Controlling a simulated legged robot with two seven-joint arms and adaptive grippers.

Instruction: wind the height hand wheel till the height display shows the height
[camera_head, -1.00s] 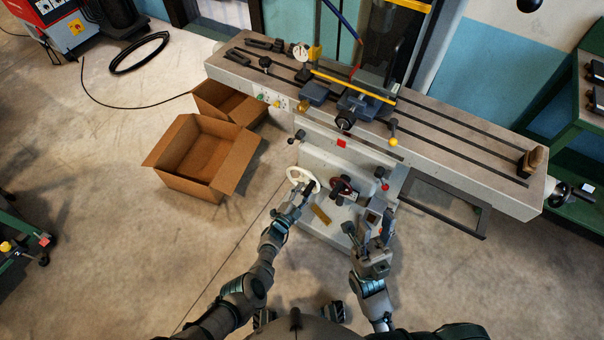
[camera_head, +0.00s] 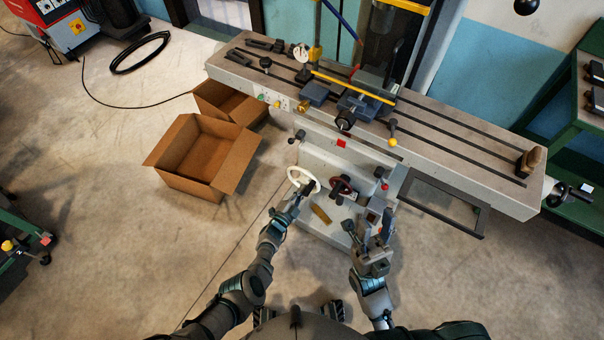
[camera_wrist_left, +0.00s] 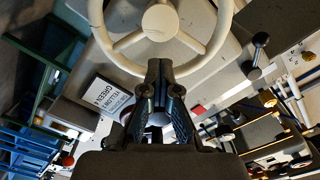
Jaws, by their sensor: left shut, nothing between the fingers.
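A white spoked hand wheel (camera_head: 303,181) is on the front of the milling machine; its rim and hub fill the top of the left wrist view (camera_wrist_left: 215,62). My left gripper (camera_head: 301,192) is at the wheel's near rim. In the wrist view its fingers (camera_wrist_left: 159,68) are shut with nothing between them, overlapping the lower rim; I cannot tell whether they touch it. A dark hand wheel (camera_head: 341,187) is just right of the white one. My right gripper (camera_head: 371,229) is open and empty, right of and nearer than the dark wheel. I cannot make out a height reading.
An open cardboard box (camera_head: 205,158) stands on the floor to the left. A printed label (camera_wrist_left: 108,98) is left of my fingers. Floor at front left is clear.

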